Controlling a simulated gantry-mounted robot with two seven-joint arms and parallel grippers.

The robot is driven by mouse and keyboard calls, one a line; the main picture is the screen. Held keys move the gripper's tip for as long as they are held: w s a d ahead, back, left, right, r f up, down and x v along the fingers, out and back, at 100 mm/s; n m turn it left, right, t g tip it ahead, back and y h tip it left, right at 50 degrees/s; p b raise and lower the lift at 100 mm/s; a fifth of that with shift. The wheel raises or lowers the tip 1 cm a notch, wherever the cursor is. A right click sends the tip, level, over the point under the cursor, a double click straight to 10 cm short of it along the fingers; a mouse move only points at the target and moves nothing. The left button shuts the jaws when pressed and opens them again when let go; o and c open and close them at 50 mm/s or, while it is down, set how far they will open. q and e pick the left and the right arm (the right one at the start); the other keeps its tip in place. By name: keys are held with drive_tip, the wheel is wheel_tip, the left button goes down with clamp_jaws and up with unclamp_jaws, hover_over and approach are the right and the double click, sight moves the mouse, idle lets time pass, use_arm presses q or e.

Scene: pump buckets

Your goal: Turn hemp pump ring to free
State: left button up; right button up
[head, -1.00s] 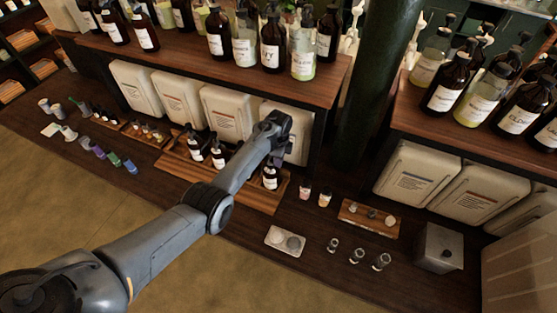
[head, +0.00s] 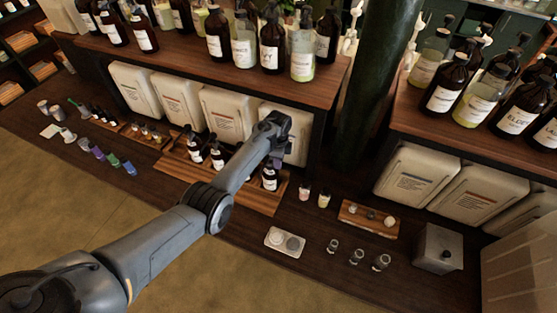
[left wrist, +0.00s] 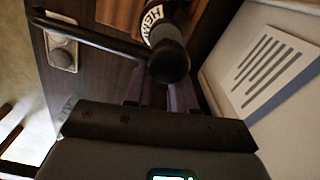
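The hemp pump bottle (head: 269,178) is dark with a pale label and stands on the wooden tray under my left wrist. In the left wrist view its label (left wrist: 152,18) shows the letters "HEM". Its black pump head (left wrist: 169,63) is close to the camera, with the long nozzle (left wrist: 90,37) pointing left. My left gripper (left wrist: 160,92) has its two fingers apart, on either side below the pump head. The head hides the pump ring and most of the fingertips, so I cannot tell whether they touch the ring. My right gripper is not in view.
More dark pump bottles (head: 217,156) stand on the same tray (head: 245,194). Cream containers (head: 226,114) line the back under the shelf. Small jars (head: 324,200), a white dish (head: 285,242) and glass vials (head: 357,257) stand to the right. Dark counter is bare between them.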

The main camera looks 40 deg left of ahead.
use_arm(q)
drive_tip(key=shift+r, duration=0.65)
wheel_tip(320, 180, up, 10)
drive_tip(key=shift+f, duration=0.25)
drive_tip(key=shift+f, duration=0.1)
